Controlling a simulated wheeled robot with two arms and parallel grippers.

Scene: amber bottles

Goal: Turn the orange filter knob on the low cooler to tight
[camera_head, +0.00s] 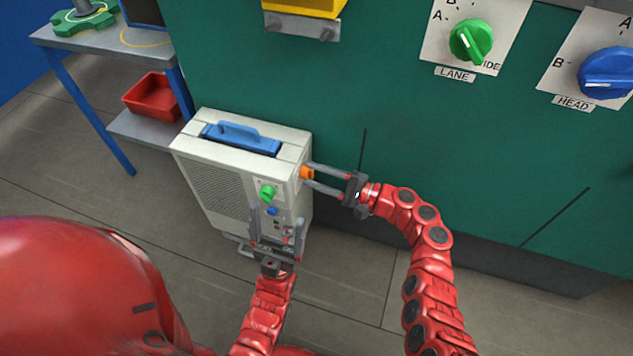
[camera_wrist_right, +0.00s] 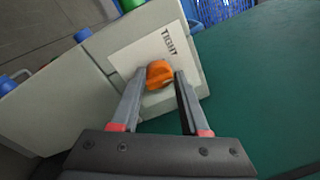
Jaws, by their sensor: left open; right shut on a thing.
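The low cooler (camera_head: 222,180) is a beige box with a blue handle, standing on the floor against the green wall. The orange filter knob (camera_head: 306,173) is on its right side. In the right wrist view the knob (camera_wrist_right: 159,74) sits on a pale plate with the word TIGHT (camera_wrist_right: 170,41) at its upper right; where its pointer aims is unclear. My right gripper (camera_head: 312,176) is shut on the knob, a finger on each side. My left gripper (camera_head: 277,219) is open and empty in front of the cooler's front controls, partly covering them.
The cooler's front has a green knob (camera_head: 268,193) and a blue knob (camera_head: 272,211). A workbench (camera_head: 120,40) with a red bin (camera_head: 152,97) stands at the left. Green LANE (camera_head: 470,41) and blue HEAD (camera_head: 606,74) dials are on the wall. The floor at right is clear.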

